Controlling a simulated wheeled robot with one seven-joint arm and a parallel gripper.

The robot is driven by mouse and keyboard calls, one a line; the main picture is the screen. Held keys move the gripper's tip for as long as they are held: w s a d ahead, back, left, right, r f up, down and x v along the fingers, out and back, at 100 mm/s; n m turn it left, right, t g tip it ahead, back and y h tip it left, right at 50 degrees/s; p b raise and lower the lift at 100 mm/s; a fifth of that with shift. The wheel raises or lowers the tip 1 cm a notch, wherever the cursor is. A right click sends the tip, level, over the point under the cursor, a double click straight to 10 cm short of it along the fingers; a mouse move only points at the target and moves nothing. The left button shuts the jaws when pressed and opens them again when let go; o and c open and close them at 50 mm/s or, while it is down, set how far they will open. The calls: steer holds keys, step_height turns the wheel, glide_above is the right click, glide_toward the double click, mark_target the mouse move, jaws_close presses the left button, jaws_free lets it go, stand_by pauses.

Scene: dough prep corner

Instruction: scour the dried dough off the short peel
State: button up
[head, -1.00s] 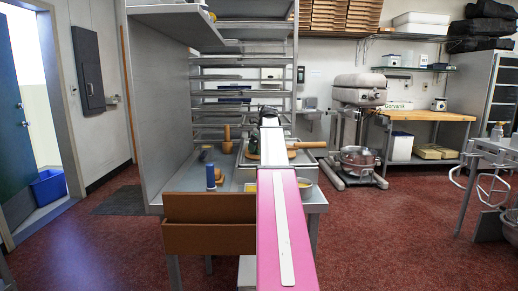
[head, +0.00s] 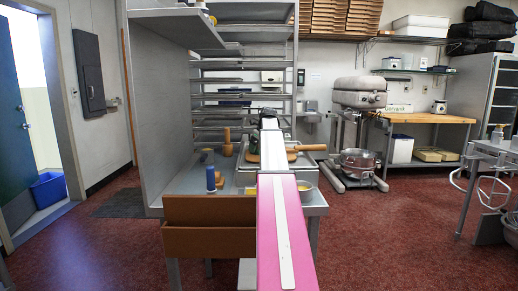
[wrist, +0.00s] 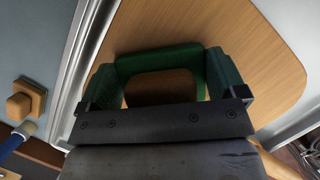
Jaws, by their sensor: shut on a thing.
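The short peel (wrist: 270,60) is a pale wooden board with a rounded edge, lying below my gripper in the wrist view. In the head view its handle (head: 306,148) points right from behind my arm. My gripper (wrist: 163,72) is shut on a green scrubber (wrist: 158,57), a looped piece between the two fingers. The scrubber is over the peel's board; whether it touches the wood is hard to tell. A darker brown area shows through its loop, and I cannot tell shadow from dough. Most of the board is hidden in the head view.
A steel table (head: 185,181) holds a blue cylinder-shaped item (head: 211,180) and a wooden mallet-like tool (head: 227,142) left of the peel. A small bowl (head: 304,186) is at the front right. A brown panel (head: 210,240) fronts the table; a rack stands behind.

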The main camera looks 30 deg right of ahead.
steer(key=shift+w+d, duration=0.35)
steer(key=shift+w, duration=0.4)
steer(key=shift+w+d, duration=0.35)
steer(key=shift+w, duration=0.35)
steer(key=shift+w+d, duration=0.35)
steer(key=shift+w, duration=0.4)
steer(key=shift+r, duration=0.15)
steer(key=shift+r, duration=0.45)
steer(key=shift+s+d+r, duration=0.1)
steer(key=shift+s+d, duration=0.3)
steer(key=shift+d, duration=0.4)
steer(key=shift+s+d+f, duration=0.1)
steer(key=shift+s+d, duration=0.35)
steer(key=shift+d, duration=0.4)
steer(key=shift+s+d+r, duration=0.1)
steer(key=shift+s+d, duration=0.3)
steer(key=shift+d, duration=0.4)
steer(key=shift+f, duration=0.6)
